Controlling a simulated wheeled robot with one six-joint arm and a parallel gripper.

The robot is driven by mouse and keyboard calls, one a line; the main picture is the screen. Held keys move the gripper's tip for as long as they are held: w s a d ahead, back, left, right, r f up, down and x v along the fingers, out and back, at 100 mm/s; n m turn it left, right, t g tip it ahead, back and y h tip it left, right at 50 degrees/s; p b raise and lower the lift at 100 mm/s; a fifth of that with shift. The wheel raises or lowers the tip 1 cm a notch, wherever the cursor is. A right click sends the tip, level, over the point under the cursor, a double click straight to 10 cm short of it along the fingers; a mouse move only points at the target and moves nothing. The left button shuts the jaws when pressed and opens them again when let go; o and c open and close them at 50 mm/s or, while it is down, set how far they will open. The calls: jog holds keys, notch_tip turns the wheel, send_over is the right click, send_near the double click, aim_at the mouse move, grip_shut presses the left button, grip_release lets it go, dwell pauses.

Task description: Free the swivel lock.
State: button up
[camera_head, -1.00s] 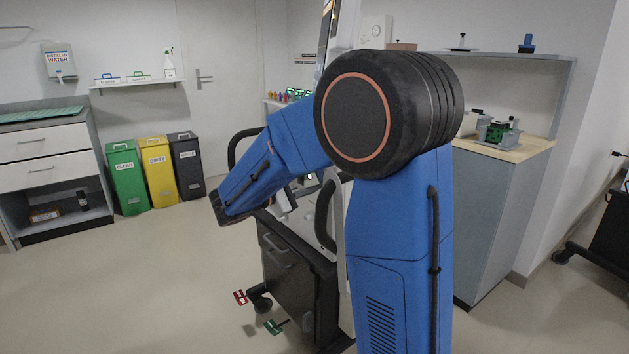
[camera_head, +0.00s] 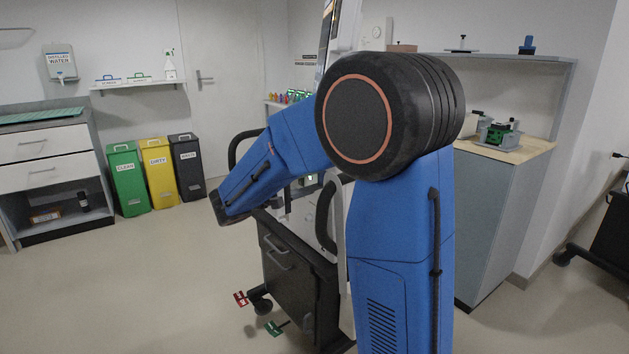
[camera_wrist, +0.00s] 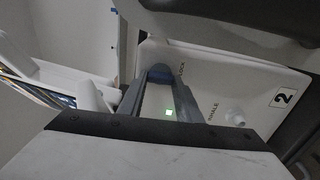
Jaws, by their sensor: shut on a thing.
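In the wrist view my gripper (camera_wrist: 160,88) reaches over the ventilator's white panel (camera_wrist: 215,80). Its fingers are shut on a small blue-grey knob (camera_wrist: 160,72) beside a label that seems to read LOCK. The lower part of the knob is hidden between the fingers. A small green light (camera_wrist: 168,112) shows between the fingers. In the head view my forearm hides the gripper and most of the panel. The ventilator's dark cart (camera_head: 290,275) stands behind my arm, with a red tab (camera_head: 241,299) and a green tab (camera_head: 273,328) low by its wheels.
A screen edge (camera_wrist: 45,95) is at the left. Black handles (camera_head: 325,215) flank the cart. A bench (camera_head: 510,152) stands at the right; the floor at left is clear.

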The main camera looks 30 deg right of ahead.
dwell(0.3)
jog(key=o, duration=1)
jog(key=shift+o, duration=0.2)
jog(key=shift+a, duration=0.1)
jog(key=s+a, duration=0.1)
jog(key=a, duration=1.6)
jog(key=shift+s, duration=0.35)
jog(key=shift+a, duration=0.15)
